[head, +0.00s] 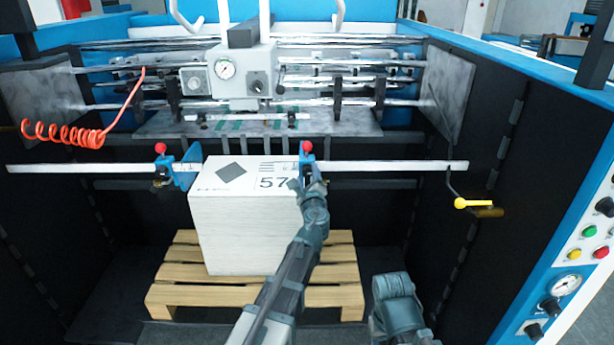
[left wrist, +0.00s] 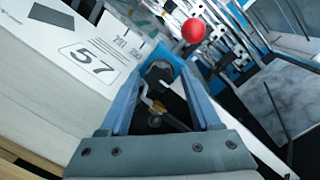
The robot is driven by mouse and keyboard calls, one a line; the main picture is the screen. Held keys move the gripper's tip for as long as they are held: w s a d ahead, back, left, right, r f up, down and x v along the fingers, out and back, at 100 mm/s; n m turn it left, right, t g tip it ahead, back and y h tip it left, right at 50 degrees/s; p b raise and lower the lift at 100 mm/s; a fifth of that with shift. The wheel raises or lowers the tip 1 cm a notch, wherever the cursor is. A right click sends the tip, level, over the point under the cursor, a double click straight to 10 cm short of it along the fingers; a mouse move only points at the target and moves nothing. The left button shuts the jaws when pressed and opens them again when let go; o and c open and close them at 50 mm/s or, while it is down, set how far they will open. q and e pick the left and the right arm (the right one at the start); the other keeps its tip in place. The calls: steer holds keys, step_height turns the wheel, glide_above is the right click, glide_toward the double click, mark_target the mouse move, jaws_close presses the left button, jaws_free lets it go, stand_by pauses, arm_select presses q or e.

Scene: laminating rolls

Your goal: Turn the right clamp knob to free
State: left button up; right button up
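The right clamp (head: 305,167) is a blue block with a red ball on top, set on a long metal ruler bar (head: 390,167). My left gripper (head: 308,188) is at its front, just below the red ball, and hides its lower part. In the left wrist view a dark round clamp knob (left wrist: 159,74) sits between the two fingers of my left gripper (left wrist: 163,82). The fingers stand well apart on either side of the knob; contact is not clear. My right gripper is out of view; only a grey link of my right arm shows at the bottom.
A tall white paper stack (head: 240,235) marked 57 stands on a wooden pallet (head: 340,290), close left of my left gripper. The left clamp (head: 188,170) is on the same bar. A yellow-handled crank (head: 475,204) is at the right. A red coiled hose (head: 62,134) hangs at the left.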

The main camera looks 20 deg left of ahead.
arm_select(q)
jaws_close()
steer(key=n, duration=0.4)
steer(key=shift+r+p, duration=0.1)
steer(key=shift+p, duration=0.3)
steer(key=n, duration=0.4)
steer(key=shift+s+a+n+g+h+p, duration=0.1)
steer(key=shift+n+g+h+p, duration=0.2)
steer(key=shift+n+h, duration=0.1)
steer(key=n, duration=0.4)
steer(key=shift+n+h, duration=0.5)
steer(key=shift+n, duration=1.6)
